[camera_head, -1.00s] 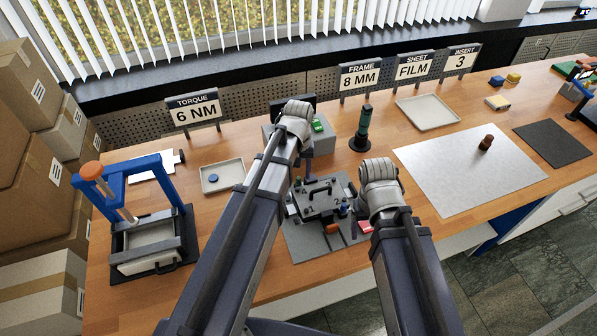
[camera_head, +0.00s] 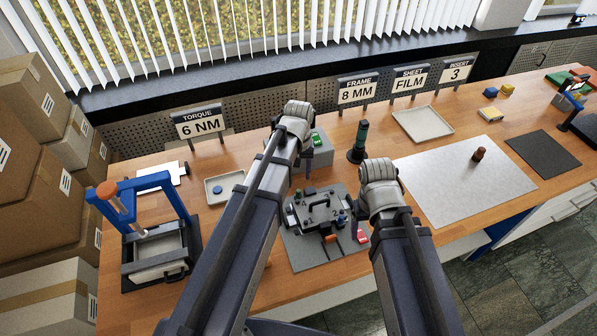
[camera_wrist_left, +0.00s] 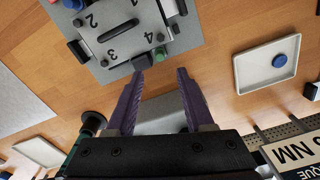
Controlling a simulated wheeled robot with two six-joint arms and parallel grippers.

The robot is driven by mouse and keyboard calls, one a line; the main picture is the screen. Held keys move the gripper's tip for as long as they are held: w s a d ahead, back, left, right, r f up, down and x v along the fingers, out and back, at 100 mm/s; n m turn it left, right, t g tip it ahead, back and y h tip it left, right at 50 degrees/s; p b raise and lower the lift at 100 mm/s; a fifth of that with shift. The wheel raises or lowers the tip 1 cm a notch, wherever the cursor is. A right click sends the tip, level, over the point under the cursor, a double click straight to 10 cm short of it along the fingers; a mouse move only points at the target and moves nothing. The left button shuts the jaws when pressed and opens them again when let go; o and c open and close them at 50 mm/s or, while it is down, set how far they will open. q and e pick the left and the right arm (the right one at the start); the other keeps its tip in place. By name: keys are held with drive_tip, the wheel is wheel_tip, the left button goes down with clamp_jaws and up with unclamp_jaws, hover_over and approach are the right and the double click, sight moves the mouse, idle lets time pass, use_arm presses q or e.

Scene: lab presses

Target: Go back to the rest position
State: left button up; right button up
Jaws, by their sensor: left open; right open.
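My left arm reaches up the middle of the head view, with its wrist over the bench near the grey box. In the left wrist view my left gripper (camera_wrist_left: 160,75) is open, its purple fingers apart with nothing between them. The numbered grey fixture (camera_wrist_left: 125,30) shows beyond the fingertips; in the head view the fixture (camera_head: 316,210) sits on a grey mat between my arms. My right arm ends in a pale wrist just right of the fixture.
A blue-framed press (camera_head: 183,210) stands at left, a shallow tray (camera_head: 233,181) with a blue disc beside it. The grey box (camera_head: 322,155), a dark green-topped stand (camera_head: 357,154), an empty tray (camera_head: 440,128) and a large pale sheet (camera_head: 435,185) are further right. Cartons line the left side.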

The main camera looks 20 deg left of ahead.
use_arm(q)
drive_tip(key=s+d+f+m+y+b, duration=0.1)
drive_tip(key=s+d+m+b, duration=0.1)
drive_tip(key=s+d+m, duration=0.5)
drive_tip(key=s+d, duration=0.3)
drive_tip(key=s, duration=0.4)
drive_tip(key=shift+s+d+f, duration=0.15)
drive_tip(key=shift+d+f, duration=0.1)
drive_tip(key=shift+f, duration=0.15)
